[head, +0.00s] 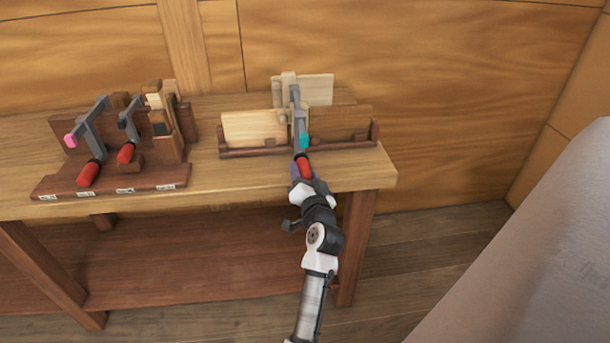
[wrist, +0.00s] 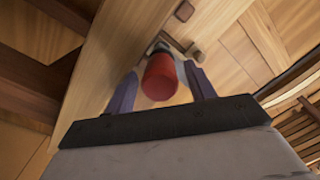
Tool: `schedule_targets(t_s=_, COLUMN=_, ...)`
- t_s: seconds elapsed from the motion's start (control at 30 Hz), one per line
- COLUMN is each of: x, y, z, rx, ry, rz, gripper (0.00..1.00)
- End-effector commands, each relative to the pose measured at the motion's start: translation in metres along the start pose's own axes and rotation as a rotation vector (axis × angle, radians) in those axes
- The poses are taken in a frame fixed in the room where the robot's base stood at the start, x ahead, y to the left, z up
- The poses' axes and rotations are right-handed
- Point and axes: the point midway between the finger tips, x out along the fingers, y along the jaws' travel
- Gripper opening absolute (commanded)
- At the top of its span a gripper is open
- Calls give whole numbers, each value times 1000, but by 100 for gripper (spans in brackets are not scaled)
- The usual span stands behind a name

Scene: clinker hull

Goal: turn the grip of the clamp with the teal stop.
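The clamp (head: 298,112) with the teal stop (head: 304,140) is a grey bar clamp set across wooden pieces on the right side of the bench. Its red grip (head: 304,166) points towards me over the bench's front. My gripper (head: 301,175) is at this grip. In the wrist view the red grip (wrist: 160,79) lies between the two purple fingers of my gripper (wrist: 160,76). A narrow gap shows on each side, so the fingers look open around it. The teal stop cannot be made out in the wrist view.
A dark wooden rack (head: 110,180) on the left of the bench (head: 220,184) holds two more red-gripped clamps, one with a pink stop (head: 71,140). Pale and brown boards (head: 253,127) flank the teal-stop clamp. A grey surface (head: 540,250) stands at the right.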

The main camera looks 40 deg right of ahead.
Motion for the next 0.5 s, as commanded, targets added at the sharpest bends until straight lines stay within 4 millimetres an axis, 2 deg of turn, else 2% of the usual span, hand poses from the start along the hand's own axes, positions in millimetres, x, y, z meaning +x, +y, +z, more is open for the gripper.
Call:
schedule_targets(t_s=0.33, x=0, y=-1, z=0, rx=-30, ry=0, rz=4, gripper=56)
schedule_targets(t_s=0.5, x=0, y=-1, z=-1, rx=-187, ry=-1, rz=23, gripper=56)
